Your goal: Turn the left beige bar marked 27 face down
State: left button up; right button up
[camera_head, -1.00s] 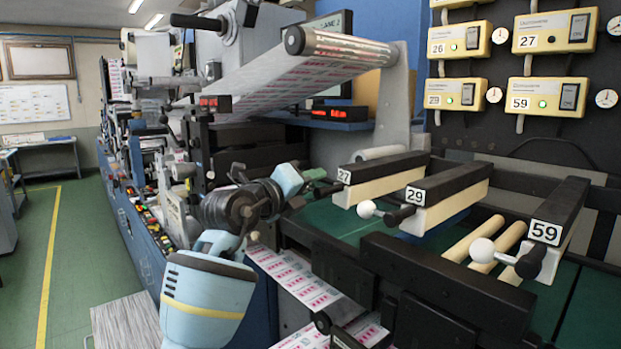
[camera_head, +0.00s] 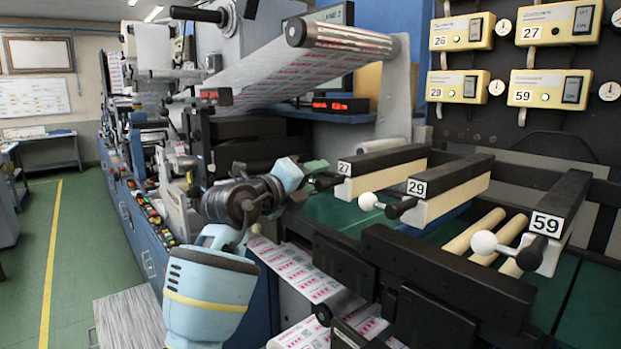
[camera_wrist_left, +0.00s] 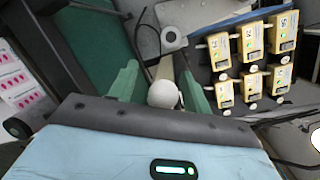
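The bar marked 27 (camera_head: 388,176) is at the left of the row of bars in the head view. Its black side is on top and its beige side shows below, with the 27 label on its near end. My left gripper (camera_head: 317,171) is at that near end, with its green fingers beside a dark knob. In the left wrist view, a white ball knob (camera_wrist_left: 163,94) lies between the spread fingers of my left gripper (camera_wrist_left: 158,82), nearer the right finger. The gap on its left suggests no grip. The ball is hidden in the head view. My right gripper is out of view.
The bar marked 29 (camera_head: 452,190) stands to the right, with a white ball (camera_head: 368,201) and a dark knob at its end. The bar marked 59 (camera_head: 556,221) is farther right. A dark frame (camera_head: 445,275) lies in front. Printed web (camera_head: 303,270) runs below.

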pick_arm(q)
jog(key=shift+r, duration=0.1)
jog(key=v, duration=0.7)
jog(key=shift+s+a, duration=0.25)
jog(key=shift+s, duration=0.1)
jog(key=s+d+f+n+g+h, duration=0.1)
jog(key=s+f+h, duration=0.2)
jog(key=f, duration=0.4)
jog(key=s+d+f+n+h, duration=0.1)
jog(key=s+f+h, duration=0.2)
jog(key=f, duration=0.4)
jog(key=s+a+f+n+t+y, duration=0.1)
jog(key=s+a+f+n+y, duration=0.3)
jog(key=f+n, duration=0.4)
jog(key=s+a+f+n+t+y, duration=0.2)
jog(key=s+a+f+n+y, duration=0.15)
jog(key=f+n, duration=0.4)
jog(key=s+a+f+n+t+y, duration=0.1)
jog(key=s+a+f+n+y, duration=0.35)
jog(key=f, duration=0.55)
jog(key=s+f+n+g+y, duration=0.2)
jog(key=s+f+n+g, duration=0.5)
jog(key=s+f, duration=1.2)
jog(key=shift+s+a+f+g, duration=0.15)
jog(key=shift+s+f+g, duration=0.25)
jog(key=shift+s+g, duration=0.25)
